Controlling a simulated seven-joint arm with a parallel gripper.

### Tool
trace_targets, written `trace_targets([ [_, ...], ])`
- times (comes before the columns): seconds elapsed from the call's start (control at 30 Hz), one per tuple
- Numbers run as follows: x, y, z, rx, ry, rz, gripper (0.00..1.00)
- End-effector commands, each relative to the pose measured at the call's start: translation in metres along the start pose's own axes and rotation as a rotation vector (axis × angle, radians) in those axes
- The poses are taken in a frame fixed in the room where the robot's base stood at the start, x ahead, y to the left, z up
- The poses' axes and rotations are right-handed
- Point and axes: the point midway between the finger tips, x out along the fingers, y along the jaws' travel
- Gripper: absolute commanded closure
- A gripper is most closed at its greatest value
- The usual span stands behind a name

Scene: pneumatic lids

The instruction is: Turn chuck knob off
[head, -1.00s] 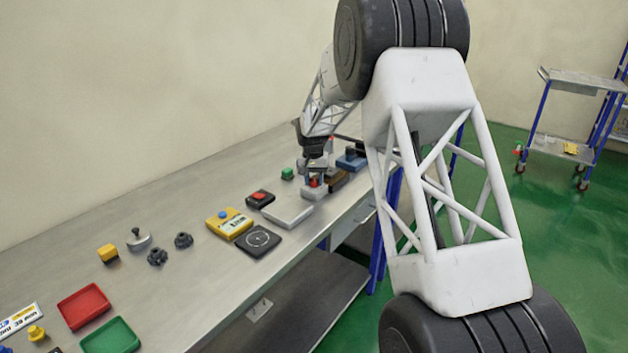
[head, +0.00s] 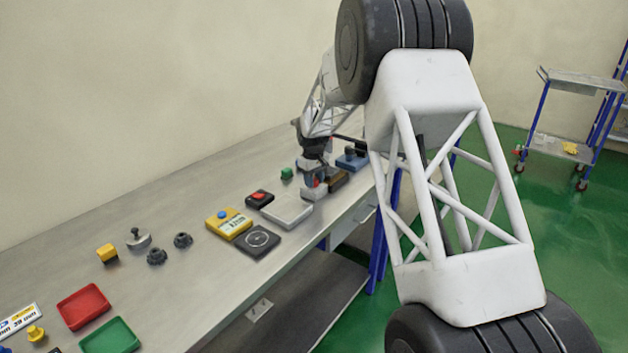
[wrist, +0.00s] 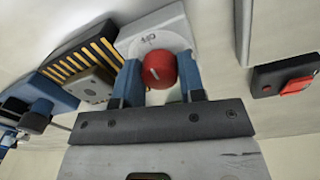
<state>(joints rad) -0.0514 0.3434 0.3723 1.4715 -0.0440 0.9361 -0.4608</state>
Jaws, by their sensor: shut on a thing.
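In the head view my gripper (head: 314,180) is down at the knob's base near the bench's right front edge. The knob is mostly hidden there, with only a bit of red showing.
A black box with a red switch (head: 260,197) and a pale flat box (head: 287,211) stand to the left. A brown block (head: 338,181) and a blue device (head: 352,161) stand close on the right. A green button (head: 287,173) is behind.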

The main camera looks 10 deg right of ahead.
Motion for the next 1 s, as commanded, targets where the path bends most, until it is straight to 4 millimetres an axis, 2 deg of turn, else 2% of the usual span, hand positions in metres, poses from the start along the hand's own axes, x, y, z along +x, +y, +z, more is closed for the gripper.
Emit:
trace_targets([
  [0.53,-0.0006,0.0002,-0.0001,-0.038,0.002,0.0,0.87],
  [0.57,-0.0006,0.0002,-0.0001,-0.038,0.002,0.0,0.62],
  [0.7,-0.0005,0.0002,-0.0001,-0.038,0.002,0.0,0.4],
  [0.73,-0.0004,0.0002,-0.0001,-0.038,0.002,0.0,0.38],
  [1.0,-0.0005,0.0001,0.0,-0.038,0.002,0.0,0.38],
])
